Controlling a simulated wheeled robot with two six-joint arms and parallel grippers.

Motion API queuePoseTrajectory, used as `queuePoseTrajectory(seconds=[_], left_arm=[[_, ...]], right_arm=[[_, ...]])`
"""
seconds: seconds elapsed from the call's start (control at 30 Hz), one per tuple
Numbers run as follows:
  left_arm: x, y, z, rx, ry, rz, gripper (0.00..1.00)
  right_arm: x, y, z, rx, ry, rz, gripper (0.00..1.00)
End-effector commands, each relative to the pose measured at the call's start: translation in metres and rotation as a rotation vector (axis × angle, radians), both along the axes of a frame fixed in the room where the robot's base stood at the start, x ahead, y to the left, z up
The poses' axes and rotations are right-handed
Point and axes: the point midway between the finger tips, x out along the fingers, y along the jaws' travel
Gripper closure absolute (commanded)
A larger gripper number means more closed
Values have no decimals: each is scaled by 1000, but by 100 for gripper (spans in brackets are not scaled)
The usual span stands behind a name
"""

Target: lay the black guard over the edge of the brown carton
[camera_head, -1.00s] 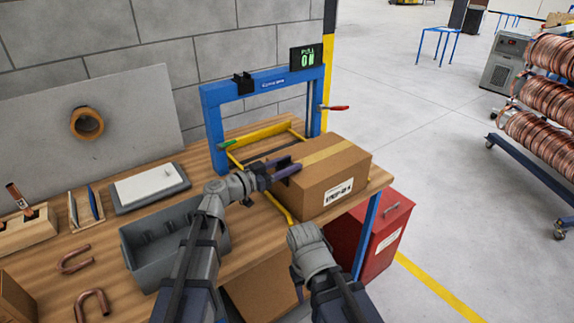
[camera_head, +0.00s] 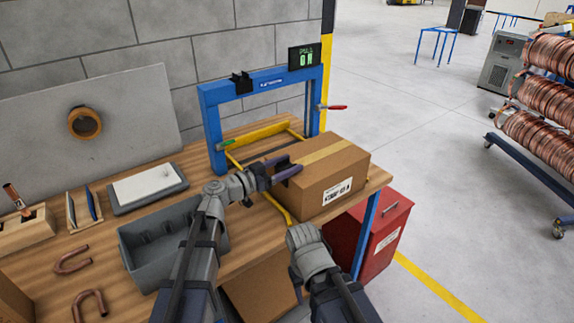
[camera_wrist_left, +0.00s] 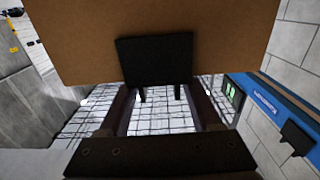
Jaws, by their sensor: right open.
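The brown carton (camera_head: 324,190) with a tape strip and a white label sits at the right end of the wooden bench. It fills the top of the left wrist view (camera_wrist_left: 80,40). The black guard (camera_wrist_left: 155,58) is a dark panel against the carton's brown face there, with two short tabs below it. My left gripper (camera_head: 290,168) is at the carton's left upper edge. Its fingers (camera_wrist_left: 160,103) reach the guard's lower corners; whether they press on it is unclear. In the head view I cannot make out the guard. My right gripper (camera_head: 297,284) is open, low in front of the bench, mostly hidden by its wrist.
A blue frame (camera_head: 213,128) with a yellow base and a black clip stands behind the carton. A grey bin (camera_head: 140,262), a tablet-like tray (camera_head: 148,187) and bent copper tubes (camera_head: 72,259) are on the bench. A red cabinet (camera_head: 385,232) stands below right.

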Motion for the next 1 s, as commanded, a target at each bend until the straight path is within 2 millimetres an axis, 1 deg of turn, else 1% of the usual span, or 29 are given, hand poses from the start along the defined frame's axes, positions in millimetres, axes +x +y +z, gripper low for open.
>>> queuePoseTrajectory(seconds=[0.03, 0.13, 0.17, 0.37, 0.47, 0.57, 0.8, 1.0], left_arm=[[0, 0, 0, 0, 0, 0, 28], [0, 0, 0, 0, 0, 0, 17], [0, 0, 0, 0, 0, 0, 16], [0, 0, 0, 0, 0, 0, 16], [-3, 4, 0, 0, 0, 2, 16], [-12, 15, 0, 0, 0, 2, 16], [-35, 46, 0, 0, 0, 2, 16], [-45, 61, 0, 0, 0, 1, 16]], right_arm=[[0, 0, 0, 0, 0, 0, 50], [0, 0, 0, 0, 0, 0, 50], [0, 0, 0, 0, 0, 0, 50], [0, 0, 0, 0, 0, 0, 50], [0, 0, 0, 0, 0, 0, 50], [0, 0, 0, 0, 0, 0, 50], [0, 0, 0, 0, 0, 0, 50], [0, 0, 0, 0, 0, 0, 50]])
